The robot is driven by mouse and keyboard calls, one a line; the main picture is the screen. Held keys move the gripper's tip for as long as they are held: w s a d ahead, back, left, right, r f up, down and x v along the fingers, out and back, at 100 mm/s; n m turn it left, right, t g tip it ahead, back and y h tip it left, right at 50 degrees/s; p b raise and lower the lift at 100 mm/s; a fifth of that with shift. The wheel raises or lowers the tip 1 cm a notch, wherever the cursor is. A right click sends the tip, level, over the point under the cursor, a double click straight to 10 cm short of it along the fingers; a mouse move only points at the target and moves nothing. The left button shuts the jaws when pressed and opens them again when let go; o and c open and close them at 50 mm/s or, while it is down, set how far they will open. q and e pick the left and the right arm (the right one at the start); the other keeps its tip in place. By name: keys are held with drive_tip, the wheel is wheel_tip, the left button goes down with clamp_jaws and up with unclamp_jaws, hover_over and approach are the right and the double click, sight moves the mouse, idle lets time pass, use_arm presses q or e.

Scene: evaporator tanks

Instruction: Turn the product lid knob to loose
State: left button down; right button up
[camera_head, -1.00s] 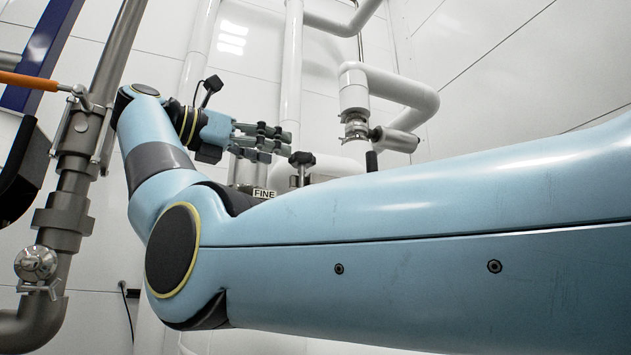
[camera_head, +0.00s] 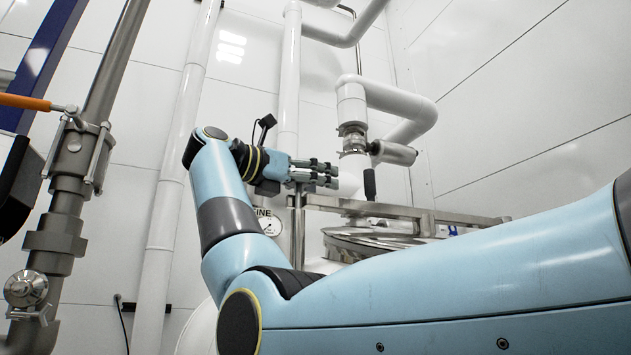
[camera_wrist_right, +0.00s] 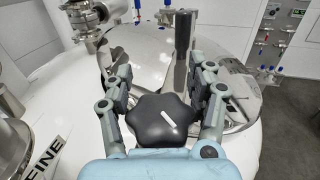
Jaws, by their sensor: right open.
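In the right wrist view a black lobed knob (camera_wrist_right: 158,121) with a short slanted white mark on top shows between the two finger sides of my right gripper (camera_wrist_right: 162,82). The gripper is open, with gaps on both sides of the knob; I cannot tell whether the palm touches it. Behind the knob is the shiny round metal lid (camera_wrist_right: 147,62), with an upright dark handle (camera_wrist_right: 184,52). In the head view my right gripper (camera_head: 334,175) points right above the left side of the lid (camera_head: 345,244); the knob is hidden there. My left gripper is not in view.
A white pipe with a metal valve (camera_head: 353,140) stands behind the lid. A metal rail (camera_head: 400,210) runs along the lid's far side. A steel pipe with fittings (camera_head: 60,215) and an orange lever (camera_head: 25,102) stand at the left.

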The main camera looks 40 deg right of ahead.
drive_tip(key=shift+d, duration=0.15)
clamp_jaws()
drive_tip(key=shift+f, duration=0.15)
idle(0.5)
